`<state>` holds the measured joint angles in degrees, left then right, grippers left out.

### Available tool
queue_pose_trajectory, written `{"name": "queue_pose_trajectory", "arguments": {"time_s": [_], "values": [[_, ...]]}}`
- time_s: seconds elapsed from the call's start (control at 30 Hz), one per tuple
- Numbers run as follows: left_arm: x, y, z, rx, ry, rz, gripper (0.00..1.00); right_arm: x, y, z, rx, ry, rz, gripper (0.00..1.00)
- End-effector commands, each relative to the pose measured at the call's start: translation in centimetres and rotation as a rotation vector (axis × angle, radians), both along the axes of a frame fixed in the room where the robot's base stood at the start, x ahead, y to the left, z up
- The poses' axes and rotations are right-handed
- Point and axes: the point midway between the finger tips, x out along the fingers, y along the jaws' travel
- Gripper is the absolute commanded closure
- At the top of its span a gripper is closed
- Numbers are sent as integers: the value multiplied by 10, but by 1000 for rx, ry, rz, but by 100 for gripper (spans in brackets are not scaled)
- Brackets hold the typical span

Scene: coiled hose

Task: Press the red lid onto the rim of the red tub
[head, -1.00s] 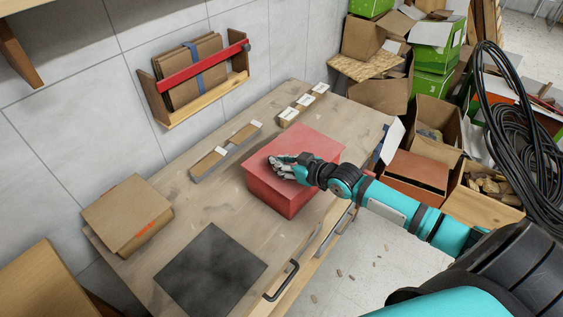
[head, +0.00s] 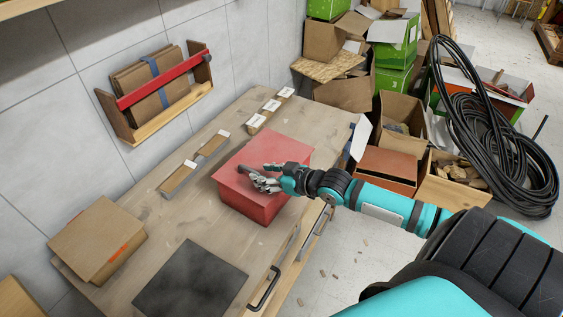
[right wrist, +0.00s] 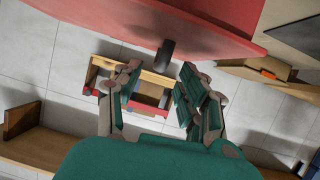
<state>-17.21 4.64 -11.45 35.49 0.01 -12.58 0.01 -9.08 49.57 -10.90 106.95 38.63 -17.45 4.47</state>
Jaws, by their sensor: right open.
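The red tub (head: 243,201) stands on the wooden workbench, with the flat red lid (head: 272,146) on top of it. From here I cannot tell whether the lid is fully down on the rim all round. My right gripper (head: 255,178) is at the near side of the lid, hiding part of its edge. In the right wrist view the gripper (right wrist: 160,72) has its fingers apart with nothing between them. A red surface (right wrist: 210,35) lies just beyond the fingertips, with a dark knob-like piece (right wrist: 166,55) near its edge. My left gripper is not in view.
A dark mat (head: 190,280) and a cardboard box (head: 97,240) lie on the bench (head: 165,225). Cartons and a coiled black hose (head: 490,140) are at the right.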

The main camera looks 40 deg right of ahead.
Motion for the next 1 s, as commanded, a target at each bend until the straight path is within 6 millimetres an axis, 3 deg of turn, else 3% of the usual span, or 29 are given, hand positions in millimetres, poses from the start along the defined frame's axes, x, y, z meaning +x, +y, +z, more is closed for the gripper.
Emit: {"name": "queue_pose_trajectory", "arguments": {"time_s": [0.2, 0.4, 1.0], "values": [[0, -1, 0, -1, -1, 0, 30, -35, -10, 14, -4, 2, 3, 60], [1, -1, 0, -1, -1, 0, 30, -54, -17, 23, -2, 1, 2, 60], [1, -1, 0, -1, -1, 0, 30, -62, -19, 29, -1, -2, 2, 60]]}}
